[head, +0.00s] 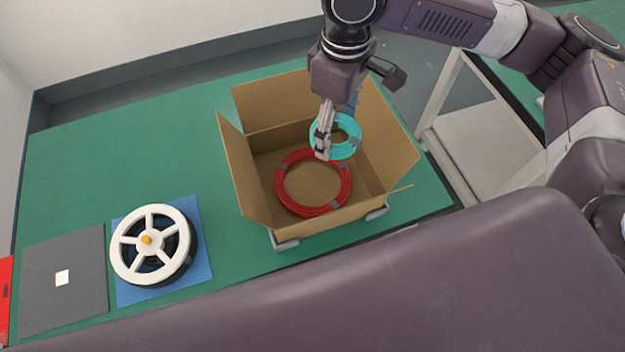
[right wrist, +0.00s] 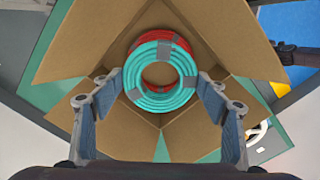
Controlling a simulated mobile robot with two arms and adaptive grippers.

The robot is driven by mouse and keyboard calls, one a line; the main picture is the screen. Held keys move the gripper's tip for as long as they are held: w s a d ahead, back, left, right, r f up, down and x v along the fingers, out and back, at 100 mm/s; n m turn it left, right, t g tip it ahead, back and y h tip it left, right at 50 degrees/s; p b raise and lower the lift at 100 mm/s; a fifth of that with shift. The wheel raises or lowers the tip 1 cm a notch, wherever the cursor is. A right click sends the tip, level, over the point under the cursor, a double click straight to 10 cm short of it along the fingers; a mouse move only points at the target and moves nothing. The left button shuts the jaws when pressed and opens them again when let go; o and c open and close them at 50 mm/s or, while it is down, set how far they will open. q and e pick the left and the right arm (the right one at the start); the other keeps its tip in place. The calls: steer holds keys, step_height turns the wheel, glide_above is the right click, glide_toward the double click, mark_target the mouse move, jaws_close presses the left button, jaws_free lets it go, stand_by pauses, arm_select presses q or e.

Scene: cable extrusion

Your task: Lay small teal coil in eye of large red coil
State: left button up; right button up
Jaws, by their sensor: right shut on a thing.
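The small teal coil (head: 352,147) is held by my right gripper (head: 322,150) above the cardboard box, and its ring also shows in the right wrist view (right wrist: 160,102) between the two fingers. The large red coil (head: 300,208) lies flat on the box floor, with grey tape bands and an open eye. In the head view the teal coil overlaps the far right part of the red ring. In the right wrist view it covers much of the red coil (right wrist: 184,41). My left gripper is not in view.
The open cardboard box (head: 242,185) has its flaps spread outward around my right gripper. A white spoked reel (head: 124,246) sits on a blue mat (head: 203,262) at the left, beside a dark grey mat (head: 62,305). The green table is clear behind these mats.

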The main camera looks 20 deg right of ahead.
mark_target(313, 182)
steer(key=w+a+n, duration=0.1)
steer(key=n, duration=0.2)
steer(key=a+n, duration=0.1)
steer(key=n, duration=0.2)
steer(key=w+n, duration=0.1)
steer(key=n, duration=0.2)
steer(key=shift+w+a+f, duration=0.35)
steer(key=shift+a, duration=0.05)
steer(key=n, duration=0.2)
steer(key=shift+w+a+f+n, duration=0.25)
steer(key=shift+w+n, duration=0.05)
steer(key=shift+n, duration=0.1)
step_height(313, 182, down, 20)
steer(key=shift+p, duration=0.4)
steer(key=o, duration=0.9)
steer(key=shift+f, duration=0.15)
